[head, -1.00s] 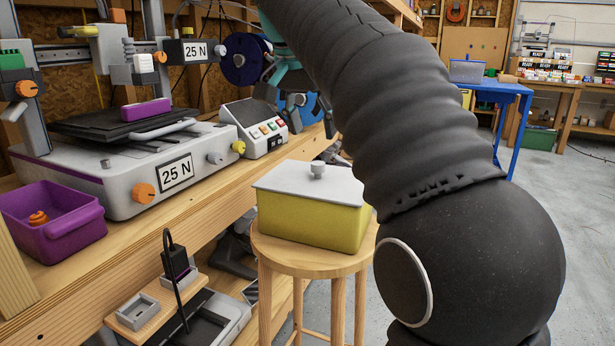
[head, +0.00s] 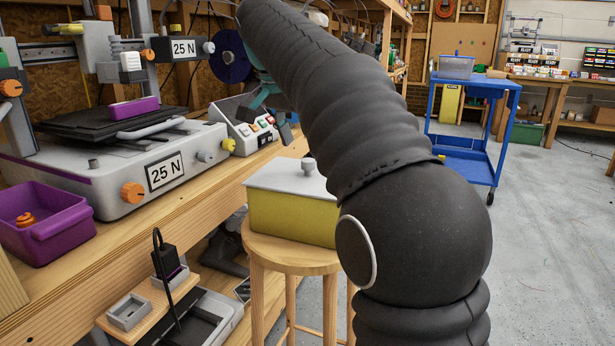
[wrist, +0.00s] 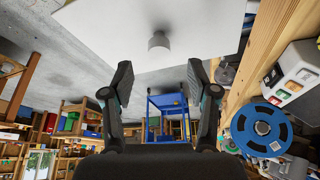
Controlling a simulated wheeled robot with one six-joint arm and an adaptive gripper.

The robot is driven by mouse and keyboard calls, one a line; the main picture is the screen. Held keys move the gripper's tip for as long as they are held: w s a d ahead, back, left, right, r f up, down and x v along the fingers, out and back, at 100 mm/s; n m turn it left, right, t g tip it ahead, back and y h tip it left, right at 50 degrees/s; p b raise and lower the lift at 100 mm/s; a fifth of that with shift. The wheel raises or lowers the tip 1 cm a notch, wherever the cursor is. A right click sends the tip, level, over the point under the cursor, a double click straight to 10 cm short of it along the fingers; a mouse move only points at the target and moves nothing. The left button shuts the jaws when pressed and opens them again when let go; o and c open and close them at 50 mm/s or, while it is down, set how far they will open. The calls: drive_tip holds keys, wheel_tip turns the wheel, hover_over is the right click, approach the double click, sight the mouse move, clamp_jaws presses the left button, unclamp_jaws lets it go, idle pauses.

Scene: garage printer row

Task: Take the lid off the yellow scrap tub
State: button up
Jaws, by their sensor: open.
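The yellow scrap tub (head: 285,217) stands upright on a round wooden stool. Its pale grey lid (head: 275,177) is on it, with a small round knob (head: 309,164) on top. The arm covers the tub's right end in the head view. In the wrist view the lid (wrist: 215,25) fills the top, and its knob (wrist: 159,43) lies beyond the fingertips, centred between them. My gripper (wrist: 158,78) is open and empty, with its fingers spread apart. In the head view my gripper (head: 272,108) is partly hidden behind the arm, above and behind the tub.
The wooden stool (head: 290,256) stands close beside the workbench (head: 150,232). On the bench are a printer (head: 110,165), a purple bin (head: 40,225) and a button panel (head: 250,130). A blue cart (head: 464,166) stands farther back. The floor at right is clear.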

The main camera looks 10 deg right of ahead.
sight(308, 160)
drive_tip(key=shift+b+x, duration=0.5)
drive_tip(key=shift+x, duration=2.8)
drive_tip(key=shift+d, duration=0.15)
drive_tip(key=shift+r, duration=0.1)
clamp_jaws()
